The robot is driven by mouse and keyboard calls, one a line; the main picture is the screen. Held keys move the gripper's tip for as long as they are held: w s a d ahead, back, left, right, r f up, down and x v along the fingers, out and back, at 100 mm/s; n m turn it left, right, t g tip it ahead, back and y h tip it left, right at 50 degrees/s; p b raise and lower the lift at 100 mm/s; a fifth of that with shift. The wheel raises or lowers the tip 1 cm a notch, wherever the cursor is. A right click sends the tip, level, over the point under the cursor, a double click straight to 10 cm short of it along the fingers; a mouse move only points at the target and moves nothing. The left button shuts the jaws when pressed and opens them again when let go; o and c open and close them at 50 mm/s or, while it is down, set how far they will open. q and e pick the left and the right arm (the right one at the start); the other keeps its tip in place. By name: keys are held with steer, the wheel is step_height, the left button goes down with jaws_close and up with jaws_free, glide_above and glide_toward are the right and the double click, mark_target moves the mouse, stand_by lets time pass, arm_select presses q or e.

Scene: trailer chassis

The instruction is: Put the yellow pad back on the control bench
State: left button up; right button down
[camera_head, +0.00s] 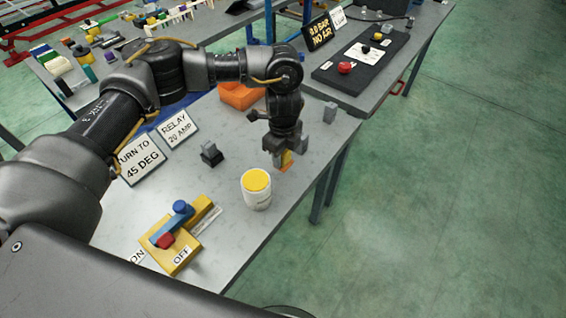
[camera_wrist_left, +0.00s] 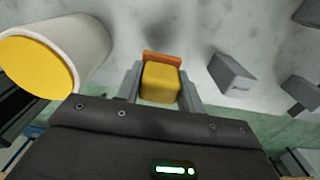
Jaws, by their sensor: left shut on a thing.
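My left gripper (camera_head: 284,158) is low over the near grey bench (camera_head: 235,245), close to its right edge. It is shut on a small yellow block (camera_wrist_left: 161,82), which I take as the yellow pad. In the left wrist view the block sits between the two grey fingers. An orange strip (camera_wrist_left: 162,57) shows just beyond the block; I cannot tell whether it is part of the block or lies on the bench. In the head view the gripper mostly hides the block, and I cannot tell whether it touches the bench. My right gripper is not in view.
A white cup with a yellow top (camera_head: 256,190) stands close beside the gripper. A grey block (camera_head: 329,113), a dark block (camera_head: 211,153), an orange bin (camera_head: 240,96) and a yellow switch with a blue lever (camera_head: 180,232) are on the bench. Green floor lies right.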

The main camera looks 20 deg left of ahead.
mark_target(283, 164)
arm_select(q)
step_height(283, 164, down, 4)
steer(key=shift+s+r, duration=0.1)
steer(key=shift+r, duration=0.15)
steer(key=shift+f, duration=0.35)
steer(key=o, duration=0.9)
steer(key=shift+f, duration=0.1)
steer(key=shift+o, duration=0.2)
